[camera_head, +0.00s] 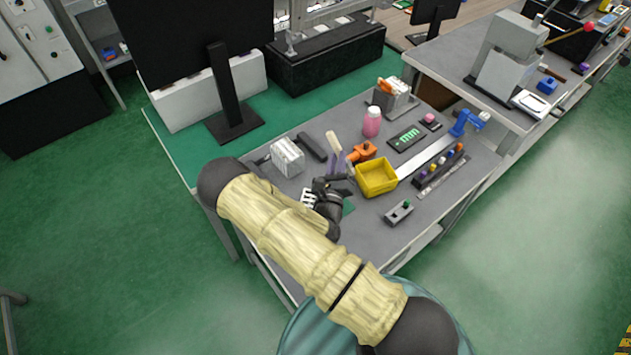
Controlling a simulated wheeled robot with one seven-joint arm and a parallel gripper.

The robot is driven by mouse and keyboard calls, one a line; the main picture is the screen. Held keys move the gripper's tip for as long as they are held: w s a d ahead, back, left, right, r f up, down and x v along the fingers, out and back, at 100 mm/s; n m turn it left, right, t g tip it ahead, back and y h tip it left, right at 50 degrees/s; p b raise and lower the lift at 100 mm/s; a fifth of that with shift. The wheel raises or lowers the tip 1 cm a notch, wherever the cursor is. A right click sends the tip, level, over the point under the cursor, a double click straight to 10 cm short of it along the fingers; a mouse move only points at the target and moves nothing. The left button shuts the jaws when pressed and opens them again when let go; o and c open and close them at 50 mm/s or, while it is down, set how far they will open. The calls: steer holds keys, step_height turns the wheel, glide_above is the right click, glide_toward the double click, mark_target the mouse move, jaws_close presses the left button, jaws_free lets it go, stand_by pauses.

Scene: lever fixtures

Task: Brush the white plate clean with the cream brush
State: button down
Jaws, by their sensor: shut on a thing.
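My gripper (340,172) is on the near left part of the grey table, partly hidden by its own wrist and my arm. It is shut on what looks like the cream brush (333,141), whose pale end sticks up past the fingers. The brush's lower end is hidden. A long, flat white strip (432,158), which may be the white plate, lies to the right, behind the yellow bin. The gripper is apart from it. I cannot tell whether there is dirt on the strip.
A yellow bin (376,178) and an orange tool (362,151) stand close right of my gripper. A pink bottle (372,122), a blue clamp-like device (468,122), a rack of coloured knobs (438,167) and a grey switch box (399,212) are farther right.

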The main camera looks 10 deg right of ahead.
steer(key=s+a+m+g+h+b, duration=0.2)
steer(key=s+a+m+g+h, duration=0.3)
steer(key=m+g+h, duration=0.4)
steer(key=shift+a+f+g+h, duration=0.4)
steer(key=shift+a+h, duration=0.5)
steer(key=shift+h, duration=0.5)
steer(key=shift+s+d+f, duration=0.1)
steer(key=shift+s+d, duration=0.05)
